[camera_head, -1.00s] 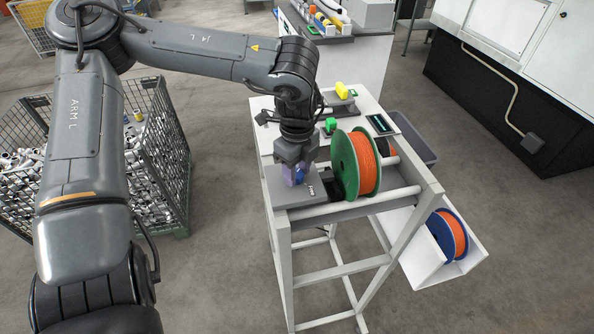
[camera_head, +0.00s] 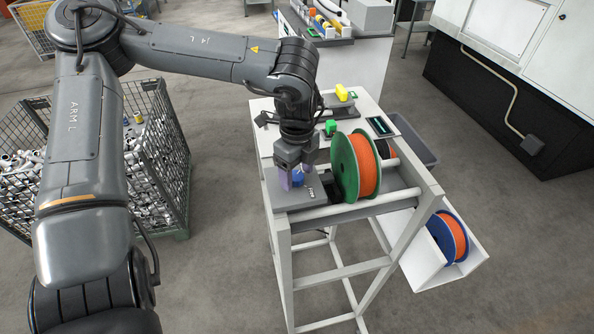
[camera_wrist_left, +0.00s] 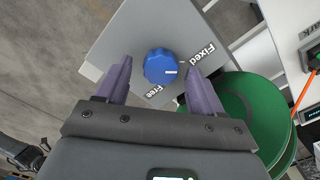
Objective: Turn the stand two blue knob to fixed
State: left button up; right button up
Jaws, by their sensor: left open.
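The blue knob (camera_head: 298,178) sits on a grey plate (camera_head: 320,199) at the near left of the white stand. In the left wrist view the knob (camera_wrist_left: 160,66) has a white mark on its right side, pointing right toward the start of the word "Fixed" (camera_wrist_left: 202,54). The word "Free" (camera_wrist_left: 155,91) is below the knob. My left gripper (camera_head: 294,176) is open above the plate. In the left wrist view its purple fingers (camera_wrist_left: 158,72) stand on either side of the knob, with gaps to both sides.
A green-flanged spool of orange filament (camera_head: 362,167) stands right beside the plate. A yellow knob (camera_head: 342,93) and a green knob (camera_head: 331,127) are farther back on the stand (camera_head: 383,270). A blue-flanged spool (camera_head: 448,237) sits in a lower white holder. A wire crate (camera_head: 165,140) stands at left.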

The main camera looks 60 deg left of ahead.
aim_at(297, 176)
pick_arm(q)
notch_tip(297, 176, up, 11)
jog(key=shift+f, duration=0.15)
dwell(0.4)
dwell(0.4)
